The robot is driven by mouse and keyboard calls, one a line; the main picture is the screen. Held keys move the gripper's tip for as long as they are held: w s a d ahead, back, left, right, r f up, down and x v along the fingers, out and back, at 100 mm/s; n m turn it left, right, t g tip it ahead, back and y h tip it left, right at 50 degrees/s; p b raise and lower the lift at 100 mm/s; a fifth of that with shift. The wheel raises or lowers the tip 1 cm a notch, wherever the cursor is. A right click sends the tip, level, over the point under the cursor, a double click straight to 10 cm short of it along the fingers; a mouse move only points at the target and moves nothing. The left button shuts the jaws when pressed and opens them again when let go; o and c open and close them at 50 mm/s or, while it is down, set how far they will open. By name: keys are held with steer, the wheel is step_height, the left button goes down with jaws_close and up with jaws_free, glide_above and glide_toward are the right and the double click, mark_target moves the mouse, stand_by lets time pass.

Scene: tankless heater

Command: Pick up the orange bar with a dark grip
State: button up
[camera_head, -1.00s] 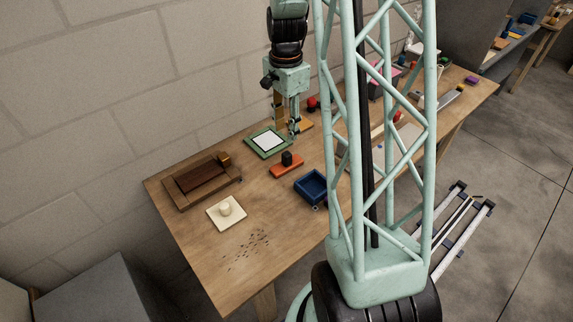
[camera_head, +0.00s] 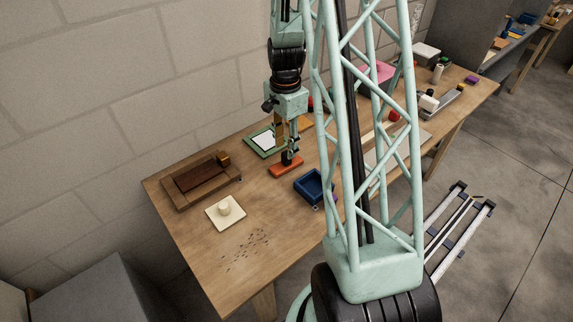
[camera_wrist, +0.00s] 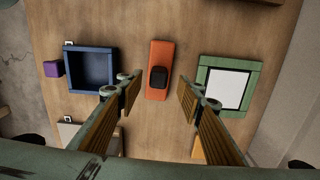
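The orange bar (camera_head: 283,171) lies flat on the wooden table. Its dark grip (camera_wrist: 158,77) stands up from the middle of the bar, and the bar also shows in the wrist view (camera_wrist: 160,52). My gripper (camera_wrist: 158,90) is open and empty, with its two fingers apart on either side of the dark grip as seen in the wrist view. In the head view my gripper (camera_head: 288,152) is right at the bar and partly hides the grip. I cannot tell how far the fingertips are above the bar.
A blue open box (camera_head: 312,187) stands right of the bar. A green-framed white panel (camera_head: 263,142) lies behind it to the left. A brown tray (camera_head: 182,195) and a cream plate with a knob (camera_head: 238,222) lie further left. The front left tabletop is mostly clear, with small dark specks.

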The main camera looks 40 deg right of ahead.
mark_target(286, 153)
steer(key=shift+f, duration=0.2)
stand_by(0.3)
steer(key=shift+s+f+b, duration=0.1)
steer(key=shift+f+b, duration=0.35)
steer(key=shift+f, duration=2.1)
steer(key=shift+c, duration=0.2)
steer(key=c, duration=0.9)
steer(key=shift+c, duration=0.2)
steer(key=shift+r, duration=0.1)
steer(key=shift+r+p, duration=0.75)
steer(key=shift+r, duration=4.2)
